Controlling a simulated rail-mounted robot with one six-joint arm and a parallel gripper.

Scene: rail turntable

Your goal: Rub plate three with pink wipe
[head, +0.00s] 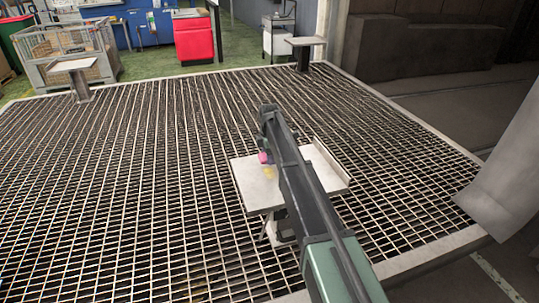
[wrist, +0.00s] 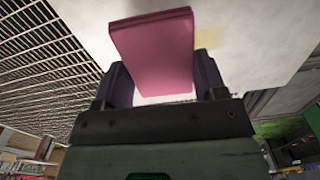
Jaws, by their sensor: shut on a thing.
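My gripper (wrist: 163,80) is shut on the pink wipe (wrist: 152,45), a flat pink block held between its two dark fingers in the wrist view. The wipe (head: 264,157) shows as a small pink patch left of my arm in the head view. It is over a pale square plate (head: 258,194) on a stand in the middle of the grating. I cannot tell whether the wipe touches the plate. A faint yellow smudge (head: 269,172) lies on the plate near the wipe. My arm hides part of the plate. No number is readable on it.
Two more pale plates on posts stand at the grating's far left (head: 73,65) and far back (head: 304,41). A raised pale ledge (head: 332,160) runs along the right side of the middle plate. The grating (head: 130,180) around it is mostly clear.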

